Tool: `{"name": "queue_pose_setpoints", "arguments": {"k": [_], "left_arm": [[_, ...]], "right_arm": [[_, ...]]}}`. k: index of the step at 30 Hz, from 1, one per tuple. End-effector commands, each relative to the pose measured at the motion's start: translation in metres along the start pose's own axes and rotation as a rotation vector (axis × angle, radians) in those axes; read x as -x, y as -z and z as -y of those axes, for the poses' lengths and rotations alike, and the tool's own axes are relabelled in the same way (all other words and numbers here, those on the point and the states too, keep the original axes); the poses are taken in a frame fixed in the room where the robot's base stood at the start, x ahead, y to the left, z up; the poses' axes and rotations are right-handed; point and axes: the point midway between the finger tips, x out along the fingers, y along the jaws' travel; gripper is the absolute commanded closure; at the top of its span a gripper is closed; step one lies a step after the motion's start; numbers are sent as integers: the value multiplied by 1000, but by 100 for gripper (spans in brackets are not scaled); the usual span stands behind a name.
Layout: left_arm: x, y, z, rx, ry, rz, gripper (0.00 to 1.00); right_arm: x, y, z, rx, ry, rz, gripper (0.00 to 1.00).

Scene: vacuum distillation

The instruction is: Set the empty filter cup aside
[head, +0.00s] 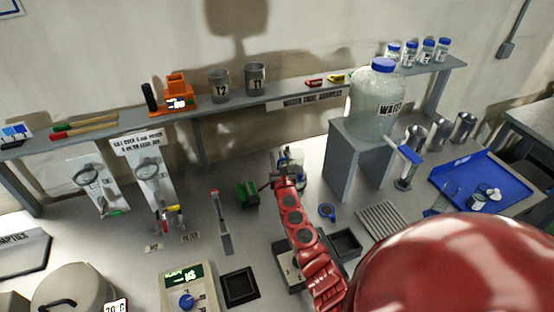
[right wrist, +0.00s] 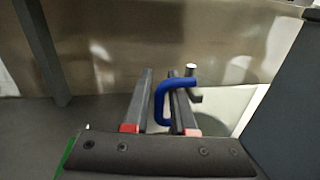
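My right gripper (head: 284,176) reaches over the bench from the bottom right in the head view. A small clear vessel (head: 291,157) is right at its fingertips, partly hidden. In the right wrist view, a bent blue handle (right wrist: 160,101) lies between the two fingers of my right gripper (right wrist: 160,108), close to the right finger. The fingers stand apart, and I cannot tell whether they grip the handle. A pale rounded thing (right wrist: 237,108) shows beyond the right finger. I cannot make out which thing is the filter cup. My left gripper is out of view.
The large water jar (head: 376,105) stands on a grey stand (head: 345,165) to the right. A green block (head: 247,195) sits left of the gripper. A shelf (head: 130,117) runs along the wall.

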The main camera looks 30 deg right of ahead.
Motion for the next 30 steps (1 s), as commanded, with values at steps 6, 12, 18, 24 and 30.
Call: {"name": "queue_pose_setpoints", "arguments": {"k": [6, 12, 18, 24, 30], "left_arm": [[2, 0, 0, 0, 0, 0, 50], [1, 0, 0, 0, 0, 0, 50], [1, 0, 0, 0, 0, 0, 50], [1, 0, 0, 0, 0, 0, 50], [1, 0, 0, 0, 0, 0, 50]], "right_arm": [[-6, 1, 0, 0, 0, -3, 76], [-5, 1, 0, 0, 0, -3, 78], [-5, 1, 0, 0, 0, -3, 100], [-5, 1, 0, 0, 0, -3, 100], [-5, 1, 0, 0, 0, -3, 100]]}}
